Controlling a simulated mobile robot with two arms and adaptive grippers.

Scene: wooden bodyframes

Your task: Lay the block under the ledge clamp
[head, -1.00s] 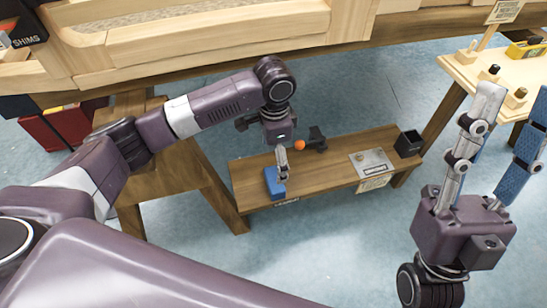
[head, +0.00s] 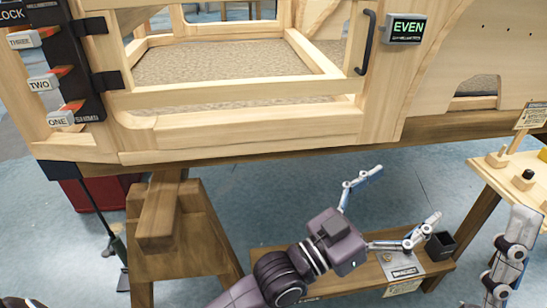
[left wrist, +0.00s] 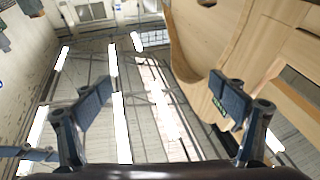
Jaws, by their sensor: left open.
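My left gripper (head: 409,193) is open in the head view, above the low wooden bench, its fingers spread and pointing up and to the right. In the left wrist view its fingers (left wrist: 161,85) are wide apart with nothing between them. The blue block and the black clamp with the orange knob do not show in either current view; my left arm covers much of the bench. My right gripper shows only in part at the lower right of the head view, where a grey finger (head: 515,240) is seen.
The low bench (head: 440,268) carries a metal plate (head: 400,262) and a black open box (head: 440,246). The large wooden frame (head: 240,130) spans above, with a display reading EVEN (head: 406,28). A trestle leg (head: 178,225) stands left; a side table (head: 505,178) stands right.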

